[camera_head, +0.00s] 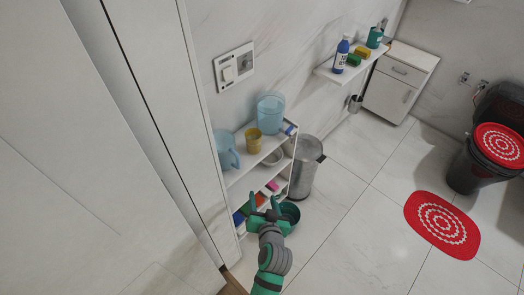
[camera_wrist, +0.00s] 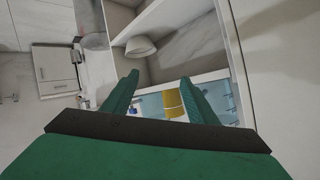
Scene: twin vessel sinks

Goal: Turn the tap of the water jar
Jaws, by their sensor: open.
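A clear light-blue jar (camera_head: 270,112) stands on the top of a white shelf unit (camera_head: 258,176). A light-blue jug (camera_head: 226,150) stands to its left. I cannot make out a tap on either one. My gripper (camera_head: 264,205) is open and empty, in front of the shelf unit and lower than its top. In the wrist view my two green fingers (camera_wrist: 159,84) are apart. Between and beyond them I see a yellow cup (camera_wrist: 172,103) and light-blue plastic (camera_wrist: 215,92), partly hidden by the fingers.
The yellow cup (camera_head: 253,140) stands between jar and jug. A white bowl (camera_head: 273,157) sits on the shelf below. A tall white panel (camera_head: 150,110) stands left.

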